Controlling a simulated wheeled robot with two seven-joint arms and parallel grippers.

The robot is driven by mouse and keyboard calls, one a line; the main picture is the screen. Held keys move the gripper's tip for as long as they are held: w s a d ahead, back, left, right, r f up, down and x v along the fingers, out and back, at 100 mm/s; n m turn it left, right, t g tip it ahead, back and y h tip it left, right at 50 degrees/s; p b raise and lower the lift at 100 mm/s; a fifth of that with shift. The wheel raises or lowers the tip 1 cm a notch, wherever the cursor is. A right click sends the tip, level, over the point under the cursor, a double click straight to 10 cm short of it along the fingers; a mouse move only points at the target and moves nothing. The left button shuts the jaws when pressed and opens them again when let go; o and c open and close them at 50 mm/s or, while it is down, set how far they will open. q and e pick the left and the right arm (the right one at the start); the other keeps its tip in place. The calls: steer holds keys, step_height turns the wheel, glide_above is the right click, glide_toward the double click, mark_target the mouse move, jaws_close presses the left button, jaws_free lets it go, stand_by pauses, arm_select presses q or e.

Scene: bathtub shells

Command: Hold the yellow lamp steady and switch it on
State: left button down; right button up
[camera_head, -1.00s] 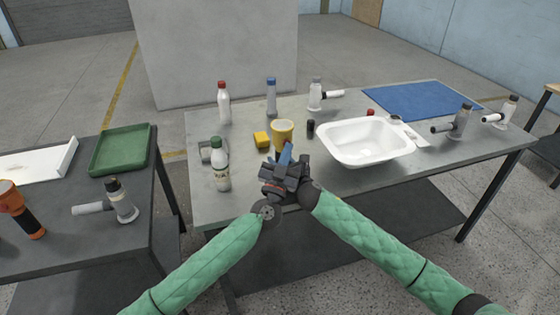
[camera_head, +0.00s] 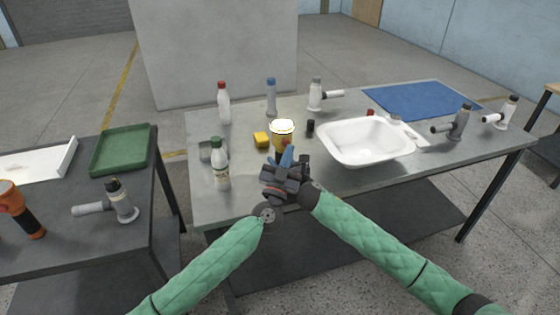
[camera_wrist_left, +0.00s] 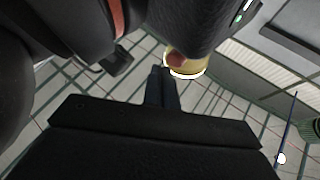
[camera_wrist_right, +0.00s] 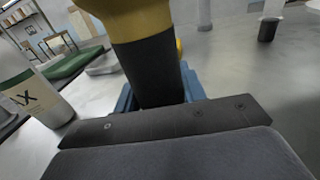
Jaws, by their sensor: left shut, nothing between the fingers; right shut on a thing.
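The yellow lamp (camera_head: 276,143) is upright near the front of the middle table, its top glowing bright white. Its yellow head and dark handle (camera_wrist_right: 147,68) show close in the right wrist view. My right gripper (camera_wrist_right: 158,92) is shut on the dark handle, its blue fingers either side of it. In the left wrist view the lamp's yellow head (camera_wrist_left: 187,63) shows a lit rim and a reddish button (camera_wrist_left: 175,60). My left gripper (camera_wrist_left: 162,78) is shut and empty, its tips close to the button. I cannot tell if they touch it. Both grippers overlap in the head view.
A white basin (camera_head: 365,141) is to the right. Red-capped (camera_head: 223,105) and blue (camera_head: 271,98) bottles stand behind. A side table (camera_head: 60,225) is at left.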

arm_select(q)
steer(key=shift+s+d, duration=0.3)
steer(key=shift+s, duration=0.65)
steer(key=shift+s+d, duration=0.35)
steer(key=shift+s, duration=0.55)
steer(key=shift+s+d, duration=0.3)
steer(key=shift+s, duration=0.65)
arm_select(e)
steer(key=o, duration=1.2)
steer(key=shift+c, duration=0.2)
